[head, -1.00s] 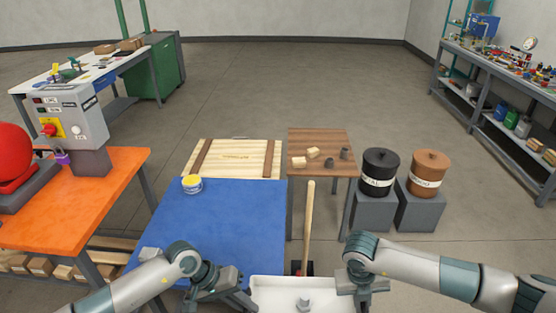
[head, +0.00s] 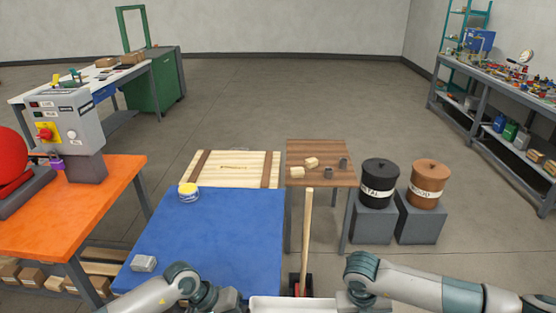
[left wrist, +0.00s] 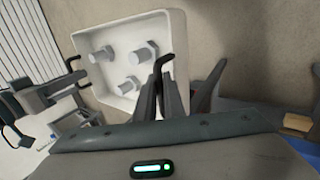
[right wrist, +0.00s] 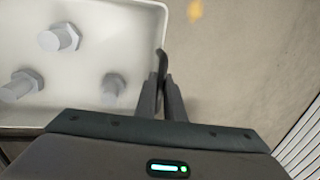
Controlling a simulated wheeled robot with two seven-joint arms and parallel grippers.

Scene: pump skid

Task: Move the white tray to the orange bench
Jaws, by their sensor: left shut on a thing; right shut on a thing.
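The white tray (head: 300,304) is at the bottom edge of the head view, mostly cut off there. It is held between my two grippers. In the left wrist view the tray (left wrist: 108,82) holds three grey hex bolts (left wrist: 129,84), which also show in the right wrist view (right wrist: 60,38). My left gripper (left wrist: 162,72) is shut on one side of the rim. My right gripper (right wrist: 163,68) is shut on the opposite side. The orange bench (head: 105,205) stands at the left, with a grey control box (head: 75,125) and a red round machine (head: 10,158) on it.
A blue-topped table (head: 215,235) stands ahead, bearing a yellow-lidded tub (head: 188,192) and a grey block (head: 143,263). Beyond are a wooden crate lid (head: 235,170), a brown table (head: 318,175), and black (head: 379,183) and brown (head: 429,182) bins. An upright wooden handle (head: 306,235) is near the tray.

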